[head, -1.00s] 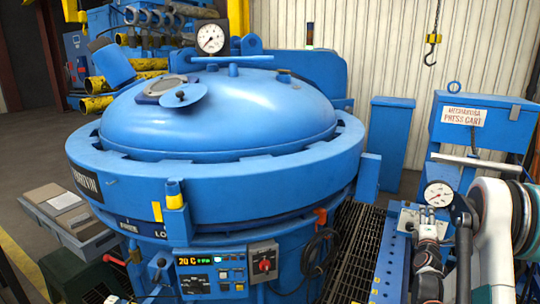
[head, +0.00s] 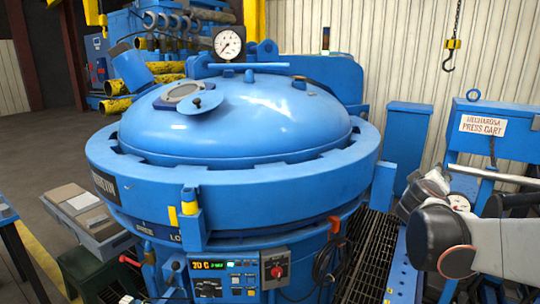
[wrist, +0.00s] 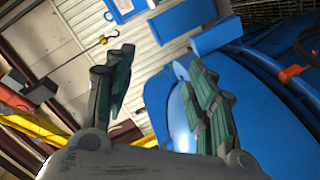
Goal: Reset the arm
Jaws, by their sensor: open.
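My gripper (wrist: 160,62) is open in the wrist view. Its two green-padded fingers stand apart with nothing between them. The blue furnace lid (wrist: 190,120) shows behind and beside the right finger; I cannot tell the distance. In the head view my arm (head: 445,235) is bent at the right edge, in front of the press cart, and the fingers cannot be made out there.
The round blue furnace (head: 235,195) with its domed lid fills the middle. A crane hook (head: 449,62) hangs at the back. A dark grating (head: 370,255) lies between furnace and cart.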

